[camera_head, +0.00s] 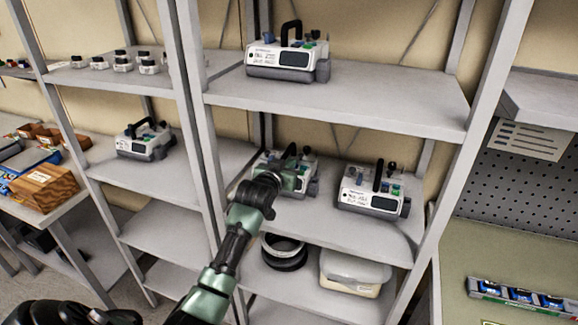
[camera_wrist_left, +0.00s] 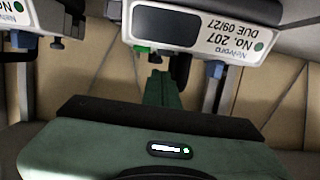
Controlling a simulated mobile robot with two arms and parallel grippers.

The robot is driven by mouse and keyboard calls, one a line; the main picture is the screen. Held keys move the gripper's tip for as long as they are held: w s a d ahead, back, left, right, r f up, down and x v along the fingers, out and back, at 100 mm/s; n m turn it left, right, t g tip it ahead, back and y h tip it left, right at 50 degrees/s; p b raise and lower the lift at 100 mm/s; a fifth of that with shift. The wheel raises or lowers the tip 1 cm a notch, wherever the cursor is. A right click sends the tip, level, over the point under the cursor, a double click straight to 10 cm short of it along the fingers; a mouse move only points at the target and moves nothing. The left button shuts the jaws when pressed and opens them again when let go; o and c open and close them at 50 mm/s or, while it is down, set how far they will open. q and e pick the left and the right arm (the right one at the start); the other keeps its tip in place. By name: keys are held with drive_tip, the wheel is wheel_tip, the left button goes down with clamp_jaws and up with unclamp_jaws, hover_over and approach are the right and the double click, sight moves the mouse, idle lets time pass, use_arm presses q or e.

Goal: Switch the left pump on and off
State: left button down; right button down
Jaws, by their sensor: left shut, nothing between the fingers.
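The left pump (camera_head: 307,170) is a white and grey box with a dark handle. It stands on the middle shelf and is partly hidden behind my left gripper (camera_head: 288,168). In the left wrist view the pump (camera_wrist_left: 222,35) appears upside down, with a dark screen and a label reading "No. 207 DUE 09/27". A green button (camera_wrist_left: 141,49) shows at its edge. The shut green fingers (camera_wrist_left: 160,80) point at the pump close to this button; I cannot tell whether they touch. The right pump (camera_head: 371,196) stands to the right on the same shelf. My right gripper is out of view.
Another pump (camera_head: 284,62) stands on the shelf above, and one (camera_head: 146,142) on the left rack. Below are black rings (camera_head: 284,258) and a lidded tub (camera_head: 352,275). A grey upright post (camera_head: 195,100) stands left of the arm.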

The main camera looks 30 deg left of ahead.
use_arm(q)
drive_tip(key=shift+s+f, duration=0.15)
drive_tip(key=shift+f, duration=0.6)
drive_tip(key=shift+f, duration=0.2)
